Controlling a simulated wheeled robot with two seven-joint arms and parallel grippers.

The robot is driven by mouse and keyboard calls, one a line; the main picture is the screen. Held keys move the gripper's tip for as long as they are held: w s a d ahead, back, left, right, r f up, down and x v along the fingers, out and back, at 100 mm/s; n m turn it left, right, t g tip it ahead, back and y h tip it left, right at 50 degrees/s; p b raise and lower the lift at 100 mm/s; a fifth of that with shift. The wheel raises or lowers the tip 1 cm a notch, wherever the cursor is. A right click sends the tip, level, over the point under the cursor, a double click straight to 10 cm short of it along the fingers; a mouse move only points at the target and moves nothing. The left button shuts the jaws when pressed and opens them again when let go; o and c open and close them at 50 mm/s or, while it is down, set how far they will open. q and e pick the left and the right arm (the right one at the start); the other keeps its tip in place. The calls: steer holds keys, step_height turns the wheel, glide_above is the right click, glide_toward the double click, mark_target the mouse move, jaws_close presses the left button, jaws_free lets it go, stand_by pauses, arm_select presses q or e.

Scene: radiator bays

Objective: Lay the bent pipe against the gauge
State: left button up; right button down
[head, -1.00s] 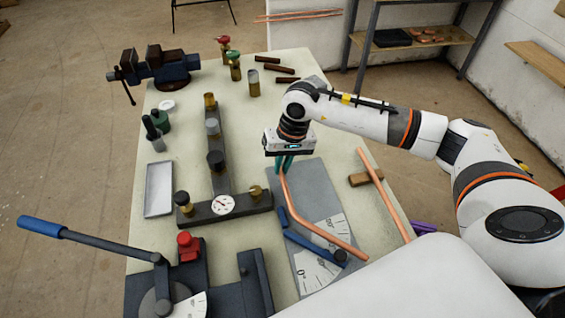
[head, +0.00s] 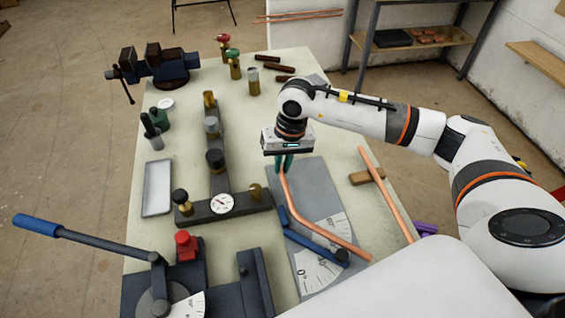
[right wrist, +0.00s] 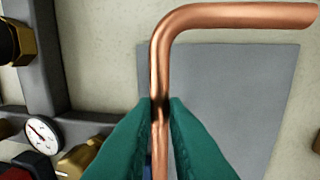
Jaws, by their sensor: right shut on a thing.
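The bent copper pipe (head: 322,233) is held by my right gripper (head: 283,164) near the end of its straight leg. In the right wrist view, the green fingers (right wrist: 160,106) are shut on the pipe (right wrist: 228,17), and its bend shows beyond them. The gauge is a grey plate (head: 305,184) with white angle scales and a blue arm (head: 316,248). The pipe is over the plate, its bent leg running roughly alongside the blue arm. I cannot tell whether they touch. The plate also shows behind the pipe in the right wrist view (right wrist: 235,95). My left gripper is out of view.
A dark manifold with a round dial (head: 221,204) stands left of the plate. A straight copper pipe (head: 387,197) rests on a wooden block (head: 366,177) at the right. A bender with a blue-handled lever (head: 95,241) is at front left. A grey tray (head: 157,188) lies left.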

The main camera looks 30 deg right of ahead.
steer(key=shift+b, duration=0.4)
stand_by(0.3)
steer(key=shift+f, duration=0.15)
steer(key=shift+f+b, duration=0.25)
steer(key=shift+b, duration=0.3)
steer(key=shift+f+b, duration=0.5)
steer(key=shift+b, duration=0.05)
stand_by(0.5)
steer(key=shift+f+b, duration=0.1)
steer(key=shift+b, duration=0.35)
steer(key=shift+f+b, duration=0.2)
steer(key=shift+b, duration=0.15)
steer(key=shift+f, duration=0.2)
